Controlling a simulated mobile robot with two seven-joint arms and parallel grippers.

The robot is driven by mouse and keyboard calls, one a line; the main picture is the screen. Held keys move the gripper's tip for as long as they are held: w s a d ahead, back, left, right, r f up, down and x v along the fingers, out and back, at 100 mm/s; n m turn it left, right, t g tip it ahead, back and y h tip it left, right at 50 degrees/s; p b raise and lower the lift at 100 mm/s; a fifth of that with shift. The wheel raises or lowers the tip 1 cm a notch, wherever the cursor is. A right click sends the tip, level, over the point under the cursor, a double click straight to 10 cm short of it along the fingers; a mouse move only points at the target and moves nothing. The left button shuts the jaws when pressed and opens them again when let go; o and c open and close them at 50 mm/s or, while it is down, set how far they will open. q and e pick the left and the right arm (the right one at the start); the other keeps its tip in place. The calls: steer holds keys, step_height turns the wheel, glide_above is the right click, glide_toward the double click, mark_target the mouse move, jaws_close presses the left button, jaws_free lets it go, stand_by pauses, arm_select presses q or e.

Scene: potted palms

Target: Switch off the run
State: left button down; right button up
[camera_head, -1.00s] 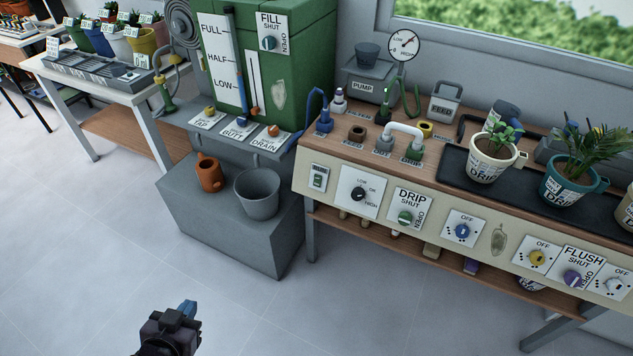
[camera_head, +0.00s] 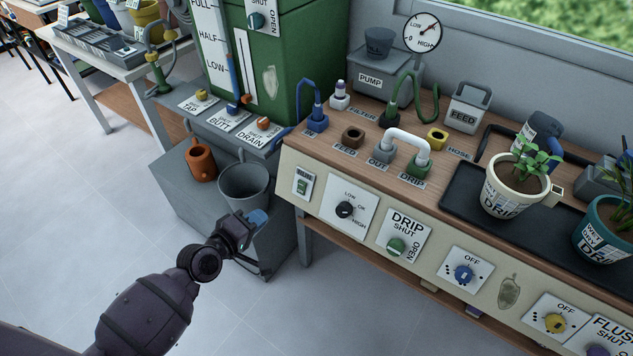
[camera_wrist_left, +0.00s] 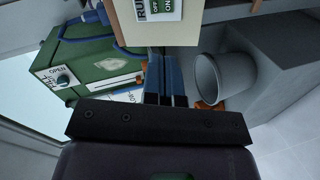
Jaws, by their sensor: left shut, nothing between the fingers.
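The run switch (camera_head: 302,185) is a small white plate with a green rocker at the left end of the bench's cream front panel. My right gripper is not in view.
The panel also carries a black low-high knob (camera_head: 344,210), a green drip knob (camera_head: 396,246) and a blue knob (camera_head: 464,275). A grey bucket (camera_head: 243,185) and an orange can (camera_head: 200,162) stand on the grey block at left. Pots stand on the black tray (camera_head: 458,190). The floor in front is clear.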

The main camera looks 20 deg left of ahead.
arm_select(q)
steer(key=n, duration=0.3)
steer(key=shift+w+r, duration=0.15)
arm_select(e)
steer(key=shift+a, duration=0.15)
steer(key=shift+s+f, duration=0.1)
arm_select(q)
steer(key=b, duration=0.2)
glide_toward(301, 184)
steer(key=x, duration=0.6)
steer(key=shift+f, duration=0.35)
steer(key=shift+w+d+f, duration=0.1)
steer(key=shift+w+d, duration=0.1)
steer(key=shift+w, duration=0.4)
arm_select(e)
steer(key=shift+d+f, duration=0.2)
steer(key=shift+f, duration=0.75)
arm_select(q)
steer(key=shift+w, duration=0.1)
